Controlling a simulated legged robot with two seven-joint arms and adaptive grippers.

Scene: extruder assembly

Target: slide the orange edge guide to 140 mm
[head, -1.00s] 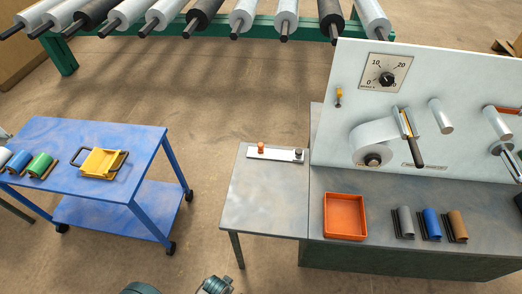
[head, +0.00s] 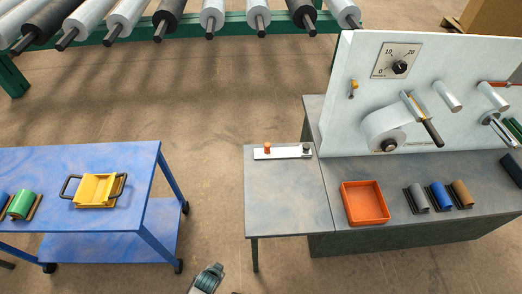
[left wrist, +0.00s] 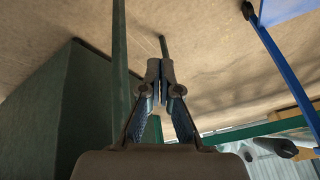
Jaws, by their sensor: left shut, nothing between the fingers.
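The orange edge guide (head: 267,147) stands near the left end of a pale rail (head: 285,153) on the grey side table, with a dark knob (head: 306,149) at the rail's right end. Any scale marks are too small to read. My left gripper (left wrist: 160,68) shows in the left wrist view, shut and empty, with its fingertips together. It is away from the guide, with floor and table legs behind it. My right gripper is not in view.
The grey side table (head: 285,205) joins a bench with an orange tray (head: 364,203), several coloured rolls and an upright panel (head: 440,60) with a dial. A blue cart (head: 110,165) with a yellow tray (head: 97,189) stands left. Open floor lies between cart and table.

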